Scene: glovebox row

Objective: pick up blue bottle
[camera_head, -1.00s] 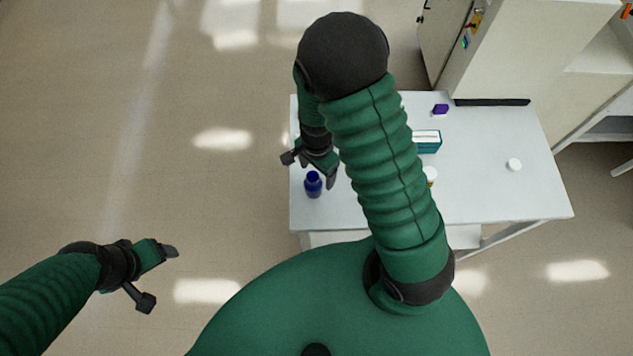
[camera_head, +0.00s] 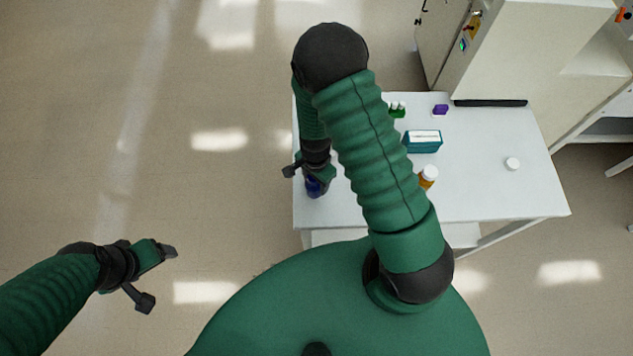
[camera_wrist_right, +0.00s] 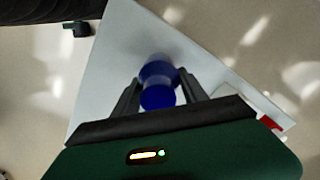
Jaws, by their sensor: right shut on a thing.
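The blue bottle (camera_head: 314,188) stands near the left edge of the white table (camera_head: 480,190). My right gripper (camera_head: 310,177) is over its upper part and hides its cap in the head view. In the right wrist view the blue bottle (camera_wrist_right: 158,84) lies between the two fingers of my right gripper (camera_wrist_right: 160,92), which is shut on it. My left gripper (camera_head: 160,277) is open and empty over the floor, left of the table.
On the table are a teal box (camera_head: 423,143), an orange bottle with a white cap (camera_head: 428,177), green items (camera_head: 397,110), a purple item (camera_head: 440,110) and a small white round item (camera_head: 512,164). A tall white cabinet (camera_head: 510,60) stands behind the table.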

